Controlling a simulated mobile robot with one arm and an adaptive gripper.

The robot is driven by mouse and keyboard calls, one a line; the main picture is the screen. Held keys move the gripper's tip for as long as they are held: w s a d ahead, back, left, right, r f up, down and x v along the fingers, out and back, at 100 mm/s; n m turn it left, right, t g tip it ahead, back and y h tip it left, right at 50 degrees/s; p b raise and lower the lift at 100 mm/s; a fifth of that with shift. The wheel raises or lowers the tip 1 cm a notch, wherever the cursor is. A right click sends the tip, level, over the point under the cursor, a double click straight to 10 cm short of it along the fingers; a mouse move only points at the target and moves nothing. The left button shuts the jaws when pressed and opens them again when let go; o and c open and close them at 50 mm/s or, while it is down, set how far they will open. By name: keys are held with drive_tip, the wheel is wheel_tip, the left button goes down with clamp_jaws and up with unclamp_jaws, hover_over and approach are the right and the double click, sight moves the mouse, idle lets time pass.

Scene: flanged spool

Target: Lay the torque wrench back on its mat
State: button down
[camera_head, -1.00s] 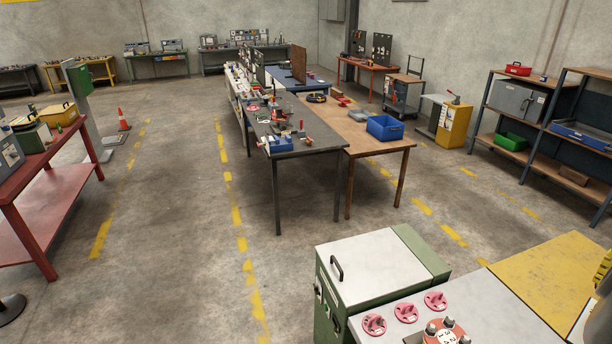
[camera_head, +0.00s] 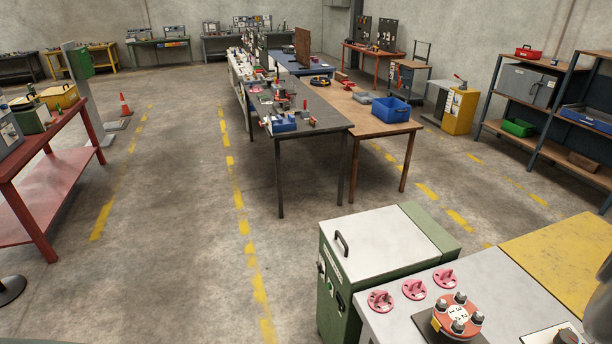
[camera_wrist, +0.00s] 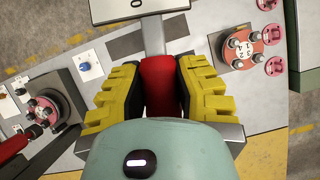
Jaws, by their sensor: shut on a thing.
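In the wrist view my gripper (camera_wrist: 163,85) has yellow ridged fingers shut on the red handle of the torque wrench (camera_wrist: 162,86). The gripper cannot be made out in the head view.
A red-orange flange with several bolts (camera_head: 458,314) stands on the grey bench, beside pink handled pieces (camera_head: 413,289) and a green cabinet (camera_head: 370,245). Another flanged part (camera_wrist: 45,108) is at the left in the wrist view. Open floor lies left of the cabinet.

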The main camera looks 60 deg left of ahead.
drive_tip(key=shift+s+d+f+m+t+y+b, duration=0.8)
drive_tip(key=shift+s+d+f+m+b, duration=1.45)
drive_tip(key=shift+f+b, duration=3.35)
drive_tip(key=shift+s+d+f+m+t+y+b, duration=0.45)
drive_tip(key=shift+s+d+f+m+t+b, duration=1.65)
drive_tip(key=shift+f, duration=6.35)
drive_tip(key=shift+s+d+f+m+y+b, duration=0.65)
drive_tip(key=shift+s+d+f+m+b, duration=0.85)
drive_tip(key=shift+f+m+b, duration=3.1)
drive_tip(key=shift+w+d+f+n+b, duration=0.1)
drive_tip(key=shift+f+n+b, duration=0.55)
drive_tip(key=shift+f, duration=0.85)
drive_tip(key=shift+w+d+f+n+b, duration=0.1)
drive_tip(key=shift+f+n+b, duration=0.25)
drive_tip(key=shift+f+n, duration=0.8)
drive_tip(key=c, duration=0.7)
unclamp_jaws()
drive_tip(key=shift+f+m, duration=0.3)
drive_tip(key=shift+m, duration=0.05)
drive_tip(key=shift+c, duration=0.2)
drive_tip(key=v, duration=1.2)
